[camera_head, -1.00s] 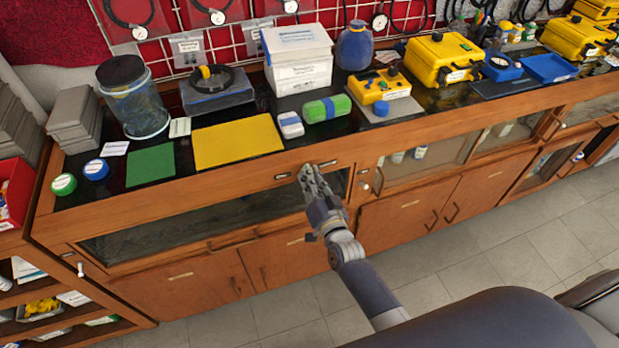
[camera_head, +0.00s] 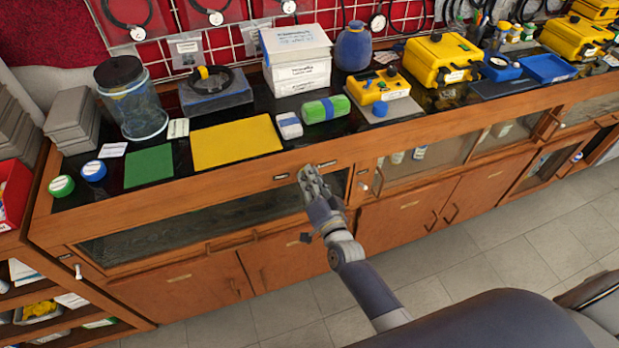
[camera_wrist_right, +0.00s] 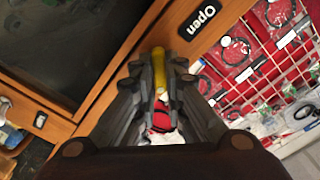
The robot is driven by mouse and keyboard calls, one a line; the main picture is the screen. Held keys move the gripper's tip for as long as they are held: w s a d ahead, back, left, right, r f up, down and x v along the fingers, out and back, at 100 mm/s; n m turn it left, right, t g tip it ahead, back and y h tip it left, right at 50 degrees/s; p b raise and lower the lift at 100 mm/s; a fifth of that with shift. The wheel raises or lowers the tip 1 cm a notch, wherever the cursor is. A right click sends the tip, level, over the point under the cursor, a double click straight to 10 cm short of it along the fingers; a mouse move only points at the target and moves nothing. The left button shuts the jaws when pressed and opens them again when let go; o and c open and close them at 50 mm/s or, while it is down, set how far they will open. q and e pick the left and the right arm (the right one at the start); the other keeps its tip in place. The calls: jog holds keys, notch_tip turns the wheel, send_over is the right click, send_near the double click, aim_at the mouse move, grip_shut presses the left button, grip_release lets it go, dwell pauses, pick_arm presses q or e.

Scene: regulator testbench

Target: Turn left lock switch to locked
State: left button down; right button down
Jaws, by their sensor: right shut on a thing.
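My right gripper (camera_head: 311,178) is at the wooden front rail of the bench, between two small dark label plates. In the right wrist view its fingers (camera_wrist_right: 160,85) are shut on a narrow yellow piece, which I take to be the left lock switch (camera_wrist_right: 159,66). The label reading "Open" (camera_wrist_right: 201,20) is just to the right of it. In the head view the hand hides the switch, and its exact turn is hard to tell. The other plate (camera_head: 281,177) is left of the hand. My left gripper is not in view.
The bench top above the rail holds a yellow mat (camera_head: 236,142), a green mat (camera_head: 149,166), a green-and-blue case (camera_head: 326,108) and a white box (camera_head: 297,62). Glass-fronted compartments and cupboard doors (camera_head: 400,215) lie below. The floor (camera_head: 470,265) in front is clear.

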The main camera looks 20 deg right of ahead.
jog(key=c, duration=1.7)
grip_release()
jog(key=shift+o, duration=0.2)
jog(key=s, duration=1.2)
jog(key=shift+d, duration=0.2)
jog(key=shift+f, duration=0.1)
jog(key=s+f+n+g+y, duration=0.1)
jog(key=s+f+n+g, duration=0.4)
jog(key=f, duration=1)
jog(key=s+f+n+g, duration=0.2)
jog(key=s+f+g, duration=0.2)
jog(key=s+f, duration=0.9)
jog(key=s+d+f+n+g, duration=0.2)
jog(key=s+f+g, duration=0.2)
jog(key=s+f, duration=0.3)
jog(key=s+d+f+n+g+h, duration=0.1)
jog(key=s+d+f+n+g, duration=0.1)
jog(key=s+f, duration=0.6)
jog(key=s+d+g, duration=0.1)
jog(key=s+g, duration=0.1)
jog(key=s, duration=0.4)
jog(key=shift+d+f+h, duration=0.15)
jog(key=shift+f+h, duration=0.05)
jog(key=shift+h, duration=0.1)
